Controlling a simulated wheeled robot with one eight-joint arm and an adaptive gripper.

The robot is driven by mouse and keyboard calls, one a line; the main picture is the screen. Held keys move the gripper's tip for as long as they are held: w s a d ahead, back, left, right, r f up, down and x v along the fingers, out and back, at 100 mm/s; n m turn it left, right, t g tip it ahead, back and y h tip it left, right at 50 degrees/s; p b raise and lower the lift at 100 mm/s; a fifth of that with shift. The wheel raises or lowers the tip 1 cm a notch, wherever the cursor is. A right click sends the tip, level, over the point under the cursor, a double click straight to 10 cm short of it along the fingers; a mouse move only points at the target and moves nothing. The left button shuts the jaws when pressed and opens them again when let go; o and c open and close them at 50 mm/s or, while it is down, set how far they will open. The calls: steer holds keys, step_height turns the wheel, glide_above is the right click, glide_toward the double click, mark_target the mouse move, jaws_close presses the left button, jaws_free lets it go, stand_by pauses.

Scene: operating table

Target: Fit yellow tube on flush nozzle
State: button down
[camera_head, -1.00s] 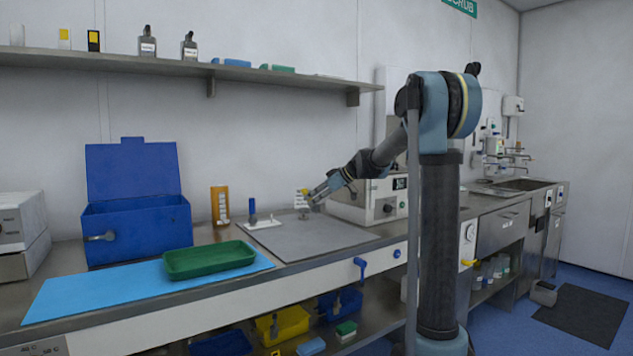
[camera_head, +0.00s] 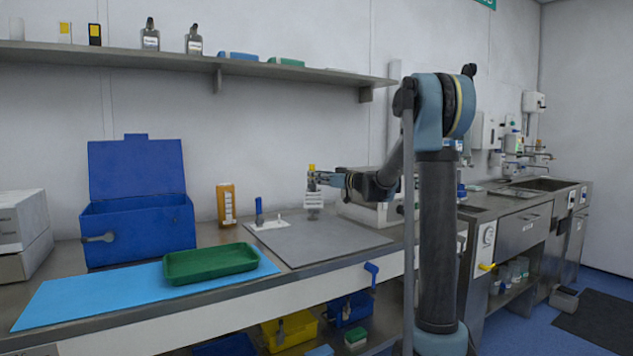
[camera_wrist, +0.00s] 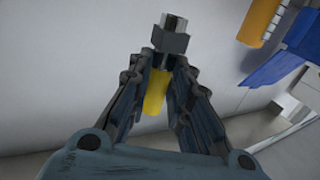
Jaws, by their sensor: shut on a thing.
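My gripper (camera_head: 316,179) is at the back of the grey mat, close to the wall. It is shut on the yellow tube (camera_head: 311,168), whose yellow end shows at the fingers. In the wrist view the yellow tube (camera_wrist: 156,92) lies between the fingers (camera_wrist: 166,62). A grey block with a bright metal end (camera_wrist: 174,38) shows at the fingertips; I cannot tell whether it belongs to the tube. A pale ribbed piece (camera_head: 314,200) stands just below the gripper. A white base (camera_head: 268,225) with a blue upright and a small peg is left of it. I cannot identify the flush nozzle for certain.
The grey mat (camera_head: 325,242) is mostly clear. An orange container (camera_head: 226,204), an open blue box (camera_head: 140,230) and a green tray (camera_head: 210,263) on a blue cloth (camera_head: 110,295) are to the left. A shelf (camera_head: 230,72) hangs above. A pale machine (camera_head: 370,210) stands behind my arm.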

steer(key=shift+d+f, duration=0.1)
steer(key=shift+d, duration=0.05)
steer(key=shift+f, duration=2.85)
steer(key=shift+f, duration=1.1)
steer(key=shift+s+r, duration=0.1)
steer(key=shift+r, duration=0.1)
steer(key=shift+r, duration=0.7)
steer(key=shift+f, duration=0.85)
stand_by(1.2)
steer(key=c, duration=1.4)
jaws_free()
